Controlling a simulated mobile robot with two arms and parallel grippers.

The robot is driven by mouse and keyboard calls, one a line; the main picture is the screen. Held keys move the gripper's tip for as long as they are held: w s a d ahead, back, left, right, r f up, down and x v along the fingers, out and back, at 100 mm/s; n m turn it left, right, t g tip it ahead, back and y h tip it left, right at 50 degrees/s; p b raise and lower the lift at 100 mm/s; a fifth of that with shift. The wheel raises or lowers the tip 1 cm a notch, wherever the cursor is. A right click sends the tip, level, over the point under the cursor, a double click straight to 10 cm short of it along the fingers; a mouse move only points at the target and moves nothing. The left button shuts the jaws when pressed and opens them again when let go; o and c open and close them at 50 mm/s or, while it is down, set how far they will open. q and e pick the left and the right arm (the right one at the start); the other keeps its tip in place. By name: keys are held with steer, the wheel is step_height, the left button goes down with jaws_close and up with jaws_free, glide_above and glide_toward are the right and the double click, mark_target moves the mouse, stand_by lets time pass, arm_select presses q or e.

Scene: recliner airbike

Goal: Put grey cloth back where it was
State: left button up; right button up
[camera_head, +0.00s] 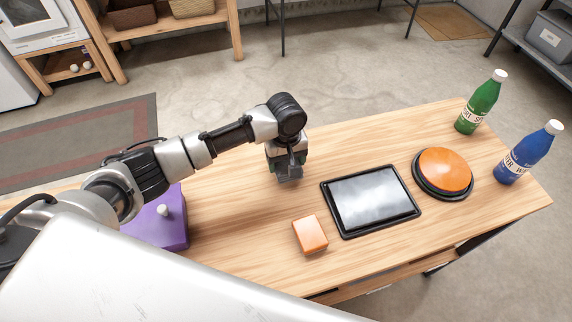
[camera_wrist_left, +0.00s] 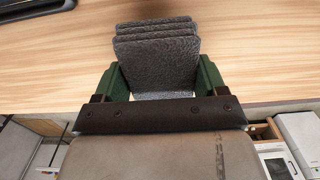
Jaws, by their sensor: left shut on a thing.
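The grey cloth (camera_wrist_left: 158,55) is a folded, dark grey textured stack. In the left wrist view it sits between the two green fingers of my left gripper (camera_wrist_left: 157,80), which is shut on it. In the head view my left gripper (camera_head: 288,172) points down over the table, left of the black tablet, and a small part of the cloth (camera_head: 289,174) shows at its tip. I cannot tell whether the cloth touches the table. My right gripper is in neither view.
The wooden table (camera_head: 380,265) holds an orange block (camera_head: 310,234), a black tablet (camera_head: 371,200), an orange button (camera_head: 445,170), a green bottle (camera_head: 481,103), a blue bottle (camera_head: 529,153) and a purple box (camera_head: 172,229). Bare tabletop lies around the gripper.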

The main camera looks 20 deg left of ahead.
arm_select(q)
step_height(320, 180, down, 3)
steer(key=shift+r, duration=0.2)
steer(key=o, duration=0.9)
steer(key=shift+r, duration=0.1)
step_height(320, 180, up, 12)
steer(key=shift+f, duration=0.1)
